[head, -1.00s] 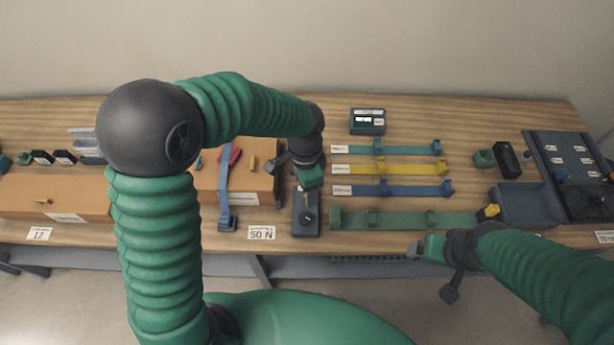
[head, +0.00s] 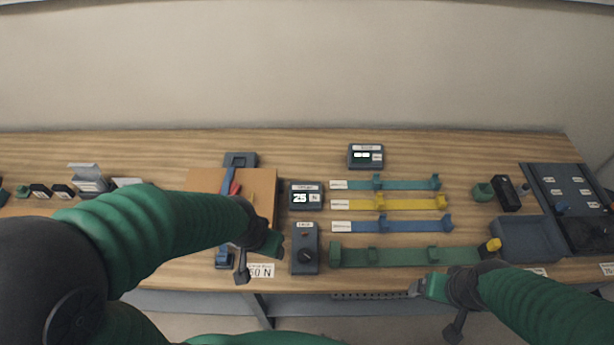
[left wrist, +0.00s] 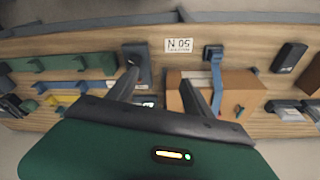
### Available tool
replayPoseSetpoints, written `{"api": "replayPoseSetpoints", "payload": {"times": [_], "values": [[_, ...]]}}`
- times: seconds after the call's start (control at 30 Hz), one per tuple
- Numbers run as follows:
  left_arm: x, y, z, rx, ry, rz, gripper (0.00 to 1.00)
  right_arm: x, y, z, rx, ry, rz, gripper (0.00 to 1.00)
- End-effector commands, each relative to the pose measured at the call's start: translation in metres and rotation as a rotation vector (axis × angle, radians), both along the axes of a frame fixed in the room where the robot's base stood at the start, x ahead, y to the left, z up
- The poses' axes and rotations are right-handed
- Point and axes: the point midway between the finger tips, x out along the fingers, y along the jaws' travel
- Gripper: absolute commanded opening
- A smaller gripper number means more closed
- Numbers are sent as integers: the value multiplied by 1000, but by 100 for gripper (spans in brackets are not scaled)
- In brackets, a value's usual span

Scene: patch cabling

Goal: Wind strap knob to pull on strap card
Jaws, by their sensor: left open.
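The strap knob (head: 306,256) is a dark round dial on a grey box with a small label. Just above it stands a small display (head: 306,198) with a lit number that seems to read about 25 N. The white strap card (head: 262,270) reads 50 N at the table's front edge; it shows upside down in the left wrist view (left wrist: 179,46). A blue strap (head: 227,183) crosses an orange-brown box and shows in the left wrist view (left wrist: 216,78). My left gripper (head: 277,240) is open and empty, left of the knob. My right gripper (head: 422,288) hangs at the front edge.
The orange-brown box (head: 263,190) stands left of the display. Teal, yellow and blue strips (head: 405,227) and a long green rail (head: 400,256) lie to the right. A grey tray (head: 525,240) and a dark panel are farther right. The table's back strip is mostly clear.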

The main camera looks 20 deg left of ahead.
Motion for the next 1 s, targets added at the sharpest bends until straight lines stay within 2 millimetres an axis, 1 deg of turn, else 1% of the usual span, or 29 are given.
{"api": "replayPoseSetpoints", "payload": {"times": [0.57,0.63,0.67,0.73,0.8,0.9,1.0], "values": [[0,0,0,0,2,0,59,0,0,0,0,0,0,84],[6,-3,0,-14,14,43,59,0,0,1,0,0,0,84],[11,-6,1,-27,24,87,59,0,0,2,0,0,0,84],[27,-16,0,-67,68,246,59,0,0,4,0,0,0,84],[48,-30,-2,-101,120,459,59,0,0,7,0,0,0,84],[73,-50,-7,-117,180,750,59,0,0,10,0,0,0,84],[88,-65,-11,-115,206,949,59,0,0,11,0,0,0,84]]}}
